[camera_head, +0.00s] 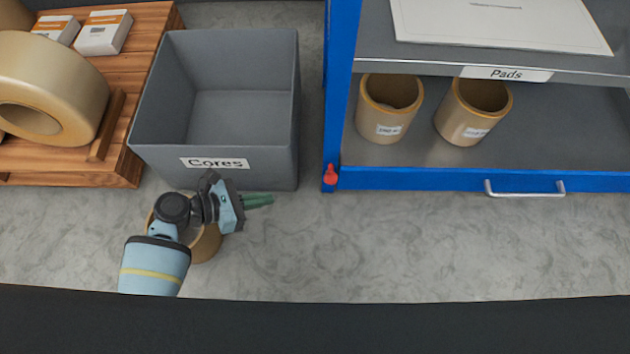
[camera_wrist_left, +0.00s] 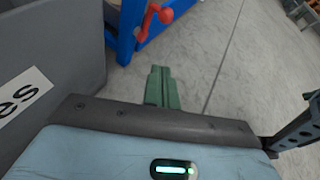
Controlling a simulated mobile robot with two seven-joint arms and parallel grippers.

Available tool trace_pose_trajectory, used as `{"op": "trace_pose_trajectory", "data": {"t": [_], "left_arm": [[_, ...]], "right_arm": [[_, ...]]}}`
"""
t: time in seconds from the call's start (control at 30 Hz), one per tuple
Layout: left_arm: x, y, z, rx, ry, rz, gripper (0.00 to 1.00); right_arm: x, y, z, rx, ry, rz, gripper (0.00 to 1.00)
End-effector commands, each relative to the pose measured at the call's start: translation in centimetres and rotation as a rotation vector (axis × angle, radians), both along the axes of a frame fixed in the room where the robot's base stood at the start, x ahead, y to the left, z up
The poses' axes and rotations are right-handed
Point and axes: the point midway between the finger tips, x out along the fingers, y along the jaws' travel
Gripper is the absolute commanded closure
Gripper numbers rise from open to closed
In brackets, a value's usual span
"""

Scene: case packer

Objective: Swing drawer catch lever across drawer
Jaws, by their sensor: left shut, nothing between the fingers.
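The red catch lever (camera_head: 330,175) sits on the blue post at the left end of the drawer front (camera_head: 415,180). In the head view it looks upright, with its knob low, beside the drawer rather than across it. The lever also shows in the left wrist view (camera_wrist_left: 154,20), ahead of the fingers and apart from them. The drawer has a metal handle (camera_head: 525,189). My left gripper (camera_head: 270,199) is shut and empty, its green fingers pointing right towards the lever in front of the grey bin. Its fingers also show in the left wrist view (camera_wrist_left: 162,85). My right gripper is not in view.
A grey bin (camera_head: 238,162) labelled Cores stands behind my left gripper. A tan core (camera_head: 207,243) is on the floor under my left arm. Two tan cores (camera_head: 388,110) stand inside the blue unit. The floor (camera_head: 400,245) before the drawer is clear.

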Motion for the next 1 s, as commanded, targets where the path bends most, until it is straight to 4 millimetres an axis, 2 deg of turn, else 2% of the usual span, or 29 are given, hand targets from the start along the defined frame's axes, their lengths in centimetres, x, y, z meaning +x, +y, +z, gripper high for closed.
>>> {"op": "trace_pose_trajectory", "data": {"t": [0.33, 0.47, 0.73, 1.0], "left_arm": [[0.0, -0.1, 0.0, -0.001, 0.000, 0.000, 1.00], [0.3, -0.8, -0.5, -0.002, 0.000, -0.001, 1.00], [1.8, -4.5, -2.6, -0.002, 0.000, -0.001, 1.00], [3.5, -8.6, -4.6, -0.002, -0.002, -0.002, 1.00]], "right_arm": [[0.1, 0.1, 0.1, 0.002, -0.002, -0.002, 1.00], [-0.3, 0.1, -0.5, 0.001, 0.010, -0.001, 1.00], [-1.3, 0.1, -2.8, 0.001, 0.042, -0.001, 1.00], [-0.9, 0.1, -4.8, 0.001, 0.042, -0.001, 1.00]]}}
